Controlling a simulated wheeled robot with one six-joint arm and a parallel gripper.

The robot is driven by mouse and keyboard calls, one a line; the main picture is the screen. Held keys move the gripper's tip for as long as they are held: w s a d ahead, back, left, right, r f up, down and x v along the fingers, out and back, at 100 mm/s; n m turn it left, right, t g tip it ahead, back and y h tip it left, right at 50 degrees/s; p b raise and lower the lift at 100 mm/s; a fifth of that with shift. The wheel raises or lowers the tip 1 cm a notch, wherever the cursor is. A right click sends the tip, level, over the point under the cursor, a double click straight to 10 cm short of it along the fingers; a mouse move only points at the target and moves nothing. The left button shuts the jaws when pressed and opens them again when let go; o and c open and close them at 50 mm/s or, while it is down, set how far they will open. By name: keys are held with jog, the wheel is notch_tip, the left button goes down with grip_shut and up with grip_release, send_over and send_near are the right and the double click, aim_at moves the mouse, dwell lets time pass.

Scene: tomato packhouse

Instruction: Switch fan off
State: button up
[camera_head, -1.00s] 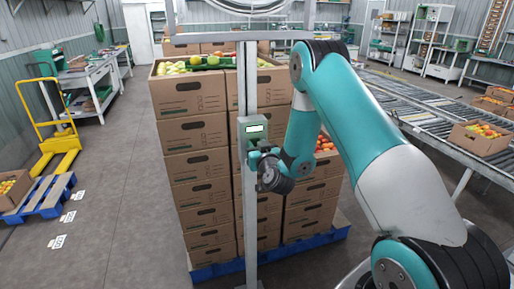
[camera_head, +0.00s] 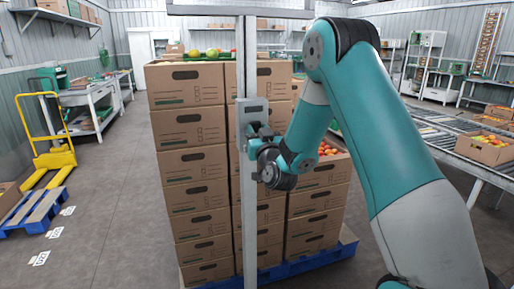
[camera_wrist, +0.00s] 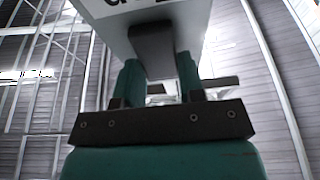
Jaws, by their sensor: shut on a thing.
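The fan's grey control box (camera_head: 252,108) is fixed to the upright metal post (camera_head: 250,215) in the head view. Its small display looks dark. The fan itself is out of view above; only the stand's crossbar shows at the top. My gripper (camera_head: 258,131) is at the lower part of the box. In the wrist view, my gripper (camera_wrist: 158,70) has its teal fingers on either side of a dark lever (camera_wrist: 152,42) under the pale box (camera_wrist: 110,10), and is shut on it. The fingertips are partly hidden by the lever. Part of the box lettering is cut off.
Stacked cardboard cartons (camera_head: 190,128) stand on a blue pallet (camera_head: 300,262) close behind the post. A roller conveyor (camera_head: 425,130) runs on the right. A yellow pallet truck (camera_head: 50,150) stands at the left. The floor between is clear.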

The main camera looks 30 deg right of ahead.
dwell(0.3)
jog(key=o, duration=0.9)
jog(key=shift+o, duration=0.2)
jog(key=shift+f+b, duration=0.1)
jog(key=shift+b, duration=0.2)
